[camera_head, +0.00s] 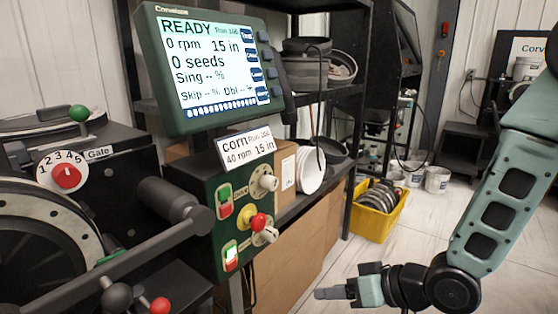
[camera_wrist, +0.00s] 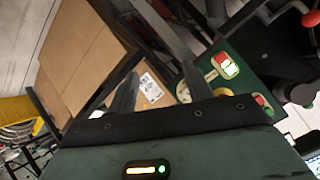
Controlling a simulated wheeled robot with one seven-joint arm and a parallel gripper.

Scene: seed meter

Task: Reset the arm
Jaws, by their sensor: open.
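My arm (camera_head: 497,200) comes in from the right in the head view. It is bent at a dark joint near the bottom. My gripper (camera_head: 325,293) points left at the bottom middle, in front of the cardboard boxes and apart from the control panel (camera_head: 243,222). In the wrist view the two fingers of my gripper (camera_wrist: 160,92) stand apart with nothing between them. Beyond them are a cardboard box (camera_wrist: 85,58) and the green control panel with its lit switch (camera_wrist: 229,66).
A green monitor (camera_head: 215,70) reading READY stands above the panel. A seed meter stand with a red-knobbed gate dial (camera_head: 66,177) is at left. A yellow crate (camera_head: 378,222) sits on the floor by the shelf. Open floor (camera_head: 420,215) lies behind my arm.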

